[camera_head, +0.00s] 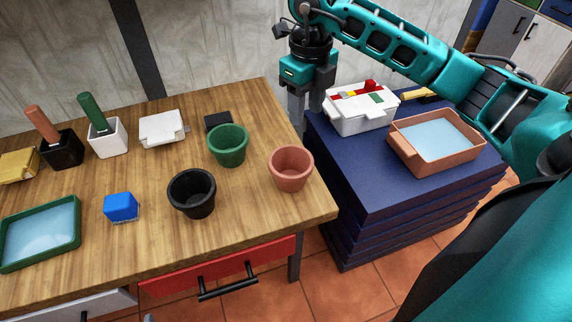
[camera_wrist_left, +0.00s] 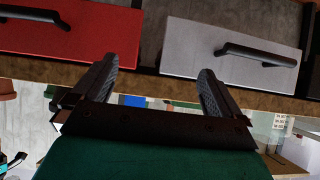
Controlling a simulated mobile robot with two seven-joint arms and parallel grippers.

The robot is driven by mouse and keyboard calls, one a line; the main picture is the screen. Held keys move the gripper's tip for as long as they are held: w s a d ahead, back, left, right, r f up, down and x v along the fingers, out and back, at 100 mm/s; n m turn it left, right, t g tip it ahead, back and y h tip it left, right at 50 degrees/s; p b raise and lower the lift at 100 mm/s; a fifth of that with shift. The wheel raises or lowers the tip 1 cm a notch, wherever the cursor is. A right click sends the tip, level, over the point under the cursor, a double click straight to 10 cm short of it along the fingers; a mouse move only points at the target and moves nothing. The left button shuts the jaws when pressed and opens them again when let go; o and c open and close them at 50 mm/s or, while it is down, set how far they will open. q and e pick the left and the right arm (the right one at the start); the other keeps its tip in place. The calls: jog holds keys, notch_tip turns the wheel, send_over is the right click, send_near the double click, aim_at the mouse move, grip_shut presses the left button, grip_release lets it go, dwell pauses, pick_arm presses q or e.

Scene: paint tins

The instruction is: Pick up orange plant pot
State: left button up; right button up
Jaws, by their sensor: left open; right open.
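The orange plant pot (camera_head: 291,169) stands upright and looks empty near the right end of the wooden table. A green pot (camera_head: 228,146) is beside it to the left and a black pot (camera_head: 191,194) is at its front left. My right gripper (camera_head: 308,112) points down behind the table's right edge, above and behind the orange pot and apart from it. It is open with nothing between its fingers. My left gripper (camera_wrist_left: 157,88) shows only in the left wrist view. It is open and empty, in front of drawer fronts.
A blue block (camera_head: 121,207), a green tray (camera_head: 40,232) and two brush holders stand on the table's left. A dark blue cabinet (camera_head: 350,185) at the right holds a white box (camera_head: 361,108) and an orange tray (camera_head: 402,157). A red drawer (camera_head: 220,268) is below the table's front edge.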

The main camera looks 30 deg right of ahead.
aim_at(304, 150)
jog(key=f+b, duration=0.1)
jog(key=f, duration=1.1)
jog(key=shift+s+f, duration=0.2)
grip_shut()
